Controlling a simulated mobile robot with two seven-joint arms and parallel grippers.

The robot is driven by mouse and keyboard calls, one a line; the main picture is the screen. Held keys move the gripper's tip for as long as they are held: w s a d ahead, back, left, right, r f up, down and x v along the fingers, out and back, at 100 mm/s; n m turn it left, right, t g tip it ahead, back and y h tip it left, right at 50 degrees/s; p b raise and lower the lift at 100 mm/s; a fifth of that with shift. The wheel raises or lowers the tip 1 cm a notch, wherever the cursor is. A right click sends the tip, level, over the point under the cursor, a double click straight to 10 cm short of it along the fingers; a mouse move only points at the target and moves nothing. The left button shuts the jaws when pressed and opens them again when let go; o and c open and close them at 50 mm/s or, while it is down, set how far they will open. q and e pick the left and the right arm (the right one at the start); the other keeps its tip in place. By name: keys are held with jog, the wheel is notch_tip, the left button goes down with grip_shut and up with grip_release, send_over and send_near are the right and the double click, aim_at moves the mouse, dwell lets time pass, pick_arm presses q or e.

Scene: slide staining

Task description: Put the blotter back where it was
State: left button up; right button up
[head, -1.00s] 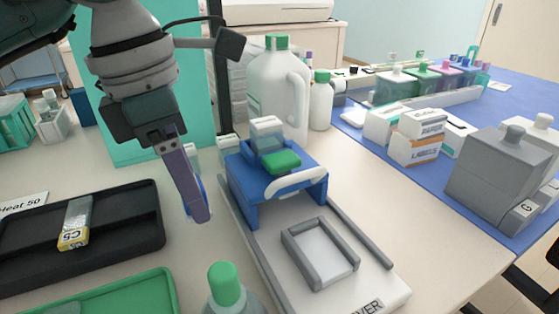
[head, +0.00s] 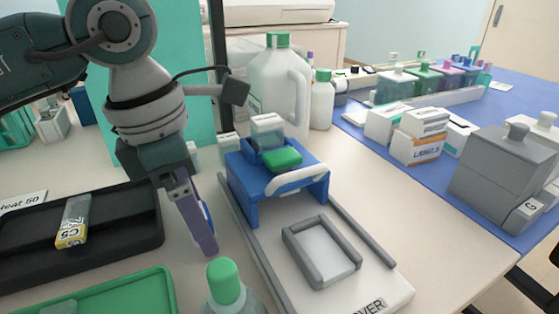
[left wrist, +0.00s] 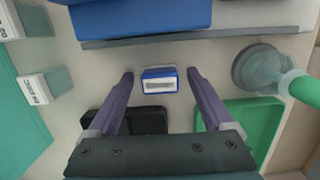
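My left gripper (head: 208,250) points down over the table, between the black tray and the blue stand. In the left wrist view its two purple fingers (left wrist: 160,75) are spread. A small blue block with a white printed label (left wrist: 160,86) shows between them, with a gap visible on each side. In the head view only a blue and white sliver shows behind the near finger. No thing is marked as the blotter, and I cannot tell for sure whether this block is it. My right gripper is not in view.
A blue stand (head: 245,205) with a green-lidded piece sits on the white, railed board (head: 385,290). A green-capped bottle (head: 226,283) stands close to the gripper. The black tray (head: 140,240) and green tray (head: 150,285) lie left. White jugs stand behind; boxes are right.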

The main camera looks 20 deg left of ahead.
pick_arm(q)
jog(key=shift+r, duration=0.1)
notch_tip(320, 180, up, 12)
jog(key=s+a+p, duration=0.1)
jog(key=shift+s, duration=0.2)
jog(key=shift+a, duration=0.1)
dwell(0.3)
